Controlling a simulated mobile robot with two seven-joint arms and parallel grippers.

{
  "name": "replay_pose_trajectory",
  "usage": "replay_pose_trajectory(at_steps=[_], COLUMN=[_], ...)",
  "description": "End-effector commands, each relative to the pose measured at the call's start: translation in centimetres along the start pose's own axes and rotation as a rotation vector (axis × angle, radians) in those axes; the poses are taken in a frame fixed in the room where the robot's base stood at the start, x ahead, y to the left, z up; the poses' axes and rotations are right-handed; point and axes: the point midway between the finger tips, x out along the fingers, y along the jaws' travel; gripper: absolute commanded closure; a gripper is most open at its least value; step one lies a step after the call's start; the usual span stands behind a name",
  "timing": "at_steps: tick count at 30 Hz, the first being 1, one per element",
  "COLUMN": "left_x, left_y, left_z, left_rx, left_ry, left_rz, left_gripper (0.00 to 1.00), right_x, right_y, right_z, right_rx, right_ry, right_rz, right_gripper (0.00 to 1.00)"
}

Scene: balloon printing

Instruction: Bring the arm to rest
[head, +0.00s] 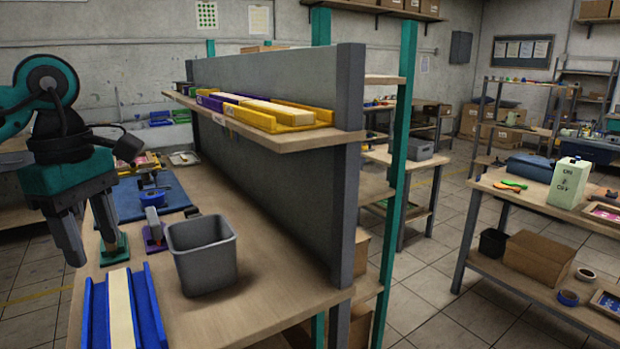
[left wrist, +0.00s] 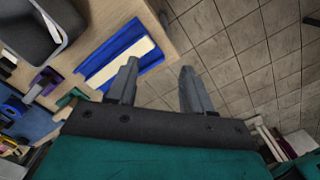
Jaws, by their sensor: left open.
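My left gripper (head: 88,236) is raised over the left edge of the workbench (head: 255,318) in the head view, fingers pointing down. It is open, with nothing between its fingers. In the left wrist view its two fingers (left wrist: 158,92) stand apart, with the tiled floor and the bench edge beyond them. My right gripper is not in view.
A grey bin (head: 203,262), a blue tray holding a cream strip (head: 120,305), a green-based stamp (head: 113,250) and a purple-based stamp (head: 154,236) stand on the bench. A blue mat (head: 130,203) lies farther back. A shelf (head: 290,140) overhangs the bench.

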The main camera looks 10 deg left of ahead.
Motion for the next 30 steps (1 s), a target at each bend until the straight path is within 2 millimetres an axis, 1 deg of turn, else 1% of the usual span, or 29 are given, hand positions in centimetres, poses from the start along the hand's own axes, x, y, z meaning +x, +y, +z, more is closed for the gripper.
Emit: replay_pose_trajectory(at_steps=[1, 5, 6, 8, 9, 10, 11, 12, 14, 15, 18, 21, 23, 24, 26, 27, 29, 30], left_x=[1.7, 4.4, 5.2, 6.4, 7.1, 7.6, 8.0, 8.5, 8.9, 9.0, 8.7, 8.2, 7.9, 7.8, 8.0, 8.2, 9.1, 9.9], left_y=[0.5, 1.3, 1.4, 1.5, 1.4, 1.3, 1.2, 1.0, 0.6, 0.4, 0.1, 0.3, 0.8, 1.3, 2.1, 2.7, 3.7, 4.3], left_z=[2.2, 7.0, 8.7, 11.4, 13.3, 14.7, 16.2, 18.3, 21.3, 23.1, 26.8, 29.3, 30.1, 30.4, 30.5, 30.3, 29.6, 29.0], left_rx=[0.024, 0.039, 0.038, 0.03, 0.02, 0.009, -0.006, -0.031, -0.084, -0.128, -0.267, -0.445, -0.571, -0.662, -0.81, -0.916, -1.085, -1.205], left_ry=[-0.063, -0.237, -0.297, -0.399, -0.475, -0.534, -0.598, -0.689, -0.831, -0.926, -1.158, -1.378, -1.5, -1.579, -1.688, -1.756, -1.848, -1.904], left_rz=[-0.018, -0.041, -0.052, -0.076, -0.096, -0.115, -0.135, -0.168, -0.224, -0.266, -0.387, -0.525, -0.615, -0.678, -0.774, -0.842, -0.943, -1.012], left_gripper=[0.49, 0.49, 0.49, 0.49, 0.49, 0.49, 0.49, 0.49, 0.49, 0.49, 0.49, 0.49, 0.49, 0.49, 0.49, 0.49, 0.49, 0.49], right_x=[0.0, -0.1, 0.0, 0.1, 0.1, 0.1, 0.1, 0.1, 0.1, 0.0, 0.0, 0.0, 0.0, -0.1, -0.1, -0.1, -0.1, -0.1], right_y=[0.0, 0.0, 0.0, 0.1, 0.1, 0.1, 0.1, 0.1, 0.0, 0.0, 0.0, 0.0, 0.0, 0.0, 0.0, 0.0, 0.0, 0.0], right_z=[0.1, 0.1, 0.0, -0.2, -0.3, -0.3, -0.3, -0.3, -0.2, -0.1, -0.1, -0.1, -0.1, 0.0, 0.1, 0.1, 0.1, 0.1], right_rx=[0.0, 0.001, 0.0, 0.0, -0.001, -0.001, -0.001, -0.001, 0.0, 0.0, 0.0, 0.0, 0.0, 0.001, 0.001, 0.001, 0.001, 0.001], right_ry=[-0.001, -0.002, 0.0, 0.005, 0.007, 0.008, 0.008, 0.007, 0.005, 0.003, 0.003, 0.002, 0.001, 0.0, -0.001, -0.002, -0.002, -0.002], right_rz=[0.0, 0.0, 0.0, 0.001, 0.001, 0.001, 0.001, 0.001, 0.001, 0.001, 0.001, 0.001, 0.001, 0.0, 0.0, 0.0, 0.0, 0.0], right_gripper=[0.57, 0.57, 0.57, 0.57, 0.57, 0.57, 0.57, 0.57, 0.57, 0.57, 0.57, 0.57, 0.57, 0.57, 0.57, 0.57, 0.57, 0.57])
